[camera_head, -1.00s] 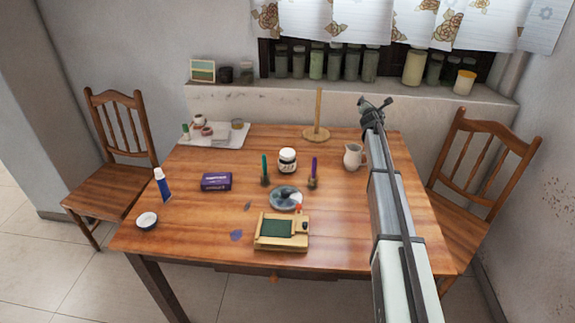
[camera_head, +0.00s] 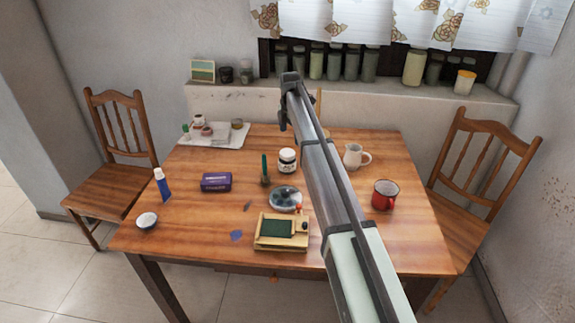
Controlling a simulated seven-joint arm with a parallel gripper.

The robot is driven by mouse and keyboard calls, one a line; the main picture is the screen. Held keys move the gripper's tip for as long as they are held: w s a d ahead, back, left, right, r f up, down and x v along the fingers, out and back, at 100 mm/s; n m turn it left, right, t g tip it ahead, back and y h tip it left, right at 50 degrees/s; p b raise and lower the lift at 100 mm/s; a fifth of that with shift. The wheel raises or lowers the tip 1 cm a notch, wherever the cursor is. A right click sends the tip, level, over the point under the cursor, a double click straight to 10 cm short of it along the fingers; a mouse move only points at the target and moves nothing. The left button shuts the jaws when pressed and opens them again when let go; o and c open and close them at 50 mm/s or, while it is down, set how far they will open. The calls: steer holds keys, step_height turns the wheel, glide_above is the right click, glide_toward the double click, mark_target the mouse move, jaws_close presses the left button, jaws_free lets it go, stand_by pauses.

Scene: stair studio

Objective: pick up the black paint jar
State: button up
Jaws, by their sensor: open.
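Two small dark jars, one black (camera_head: 226,75) and one dark grey-black (camera_head: 246,72), stand side by side at the left end of the windowsill. A white jar with a dark lid and label (camera_head: 287,161) stands upright mid-table. I cannot tell for certain from the labels which is the black paint jar. My gripper (camera_head: 284,118) is open, in front of the sill and above the far part of the table. It is to the right of the sill's dark jars and apart from them. Its fingers are small and partly hidden by the arm.
On the windowsill (camera_head: 380,98), a small picture (camera_head: 202,71) leans left of the dark jars, and several tall jars stand right. The table (camera_head: 190,235) holds a tray (camera_head: 240,140), green candle (camera_head: 265,170), purple box (camera_head: 216,182), pitcher (camera_head: 353,156) and red mug (camera_head: 386,195).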

mark_target(287, 152)
steer(key=shift+s+a+r+g, duration=0.2)
steer(key=shift+s+a+g, duration=0.2)
steer(key=shift+s+a, duration=0.35)
steer(key=shift+s+f, duration=0.1)
steer(key=shift+f, duration=0.15)
step_height(287, 152, down, 8)
steer(key=shift+d+f, duration=0.1)
steer(key=shift+s+d+f, duration=0.1)
steer(key=shift+f, duration=1.15)
steer(key=shift+s+d+f, duration=0.1)
steer(key=shift+f, duration=1.1)
steer(key=c, duration=1.2)
